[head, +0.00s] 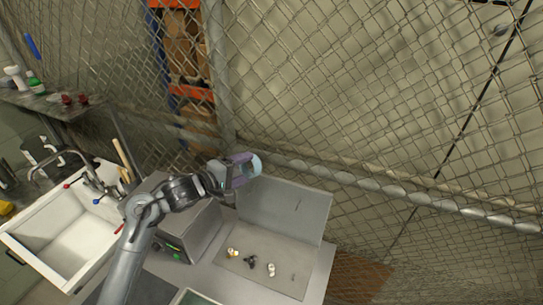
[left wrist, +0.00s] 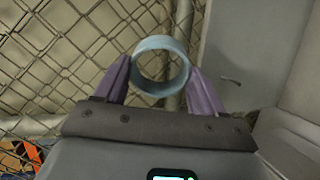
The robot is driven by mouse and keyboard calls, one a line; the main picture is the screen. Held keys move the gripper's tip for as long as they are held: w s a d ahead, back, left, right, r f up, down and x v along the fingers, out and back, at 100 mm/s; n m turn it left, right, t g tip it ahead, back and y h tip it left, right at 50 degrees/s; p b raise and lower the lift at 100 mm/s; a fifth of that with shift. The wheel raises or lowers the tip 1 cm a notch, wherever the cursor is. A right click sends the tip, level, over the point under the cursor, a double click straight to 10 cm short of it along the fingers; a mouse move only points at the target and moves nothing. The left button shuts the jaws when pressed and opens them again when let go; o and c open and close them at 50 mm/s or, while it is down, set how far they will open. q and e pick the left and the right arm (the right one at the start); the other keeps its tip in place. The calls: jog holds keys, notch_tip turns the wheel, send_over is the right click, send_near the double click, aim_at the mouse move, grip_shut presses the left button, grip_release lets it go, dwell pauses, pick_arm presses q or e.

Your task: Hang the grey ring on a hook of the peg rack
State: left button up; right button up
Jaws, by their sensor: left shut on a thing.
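The grey ring (left wrist: 162,67), bluish-grey and round, is between the two purple fingers of my left gripper (left wrist: 161,82) in the left wrist view. The fingers are shut on its outer sides, and its open middle faces the camera. In the head view the ring (head: 255,165) shows at the tip of my left gripper (head: 243,170), held up in the air at the top left of an upright grey panel. I cannot make out hooks or say surely which thing is the peg rack. My right gripper is not in view.
The upright grey panel (head: 288,208) stands behind a grey worktop mat (head: 270,280) with several small white, yellow and black parts. A grey box (head: 190,232) stands left of it. A white sink (head: 70,245) is at the left. A chain-link fence (head: 380,110) closes the back.

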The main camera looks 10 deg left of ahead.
pick_arm(q)
jog(key=s+a+f+n+t+b, duration=0.1)
jog(key=s+a+f+t+b, duration=0.1)
jog(key=f, duration=0.7)
jog(key=s+a+f+t+b, duration=0.1)
jog(key=s+f, duration=0.1)
jog(key=f, duration=0.7)
jog(key=w+d+f+b, duration=0.1)
jog(key=w+b, duration=0.7)
jog(key=b, duration=0.1)
jog(key=shift+w+d+b, duration=0.2)
jog(key=shift+w+b, duration=0.05)
jog(key=shift+b, duration=0.15)
jog(key=shift+w+f, duration=0.1)
jog(key=shift+f, duration=0.15)
jog(key=shift+f, duration=0.1)
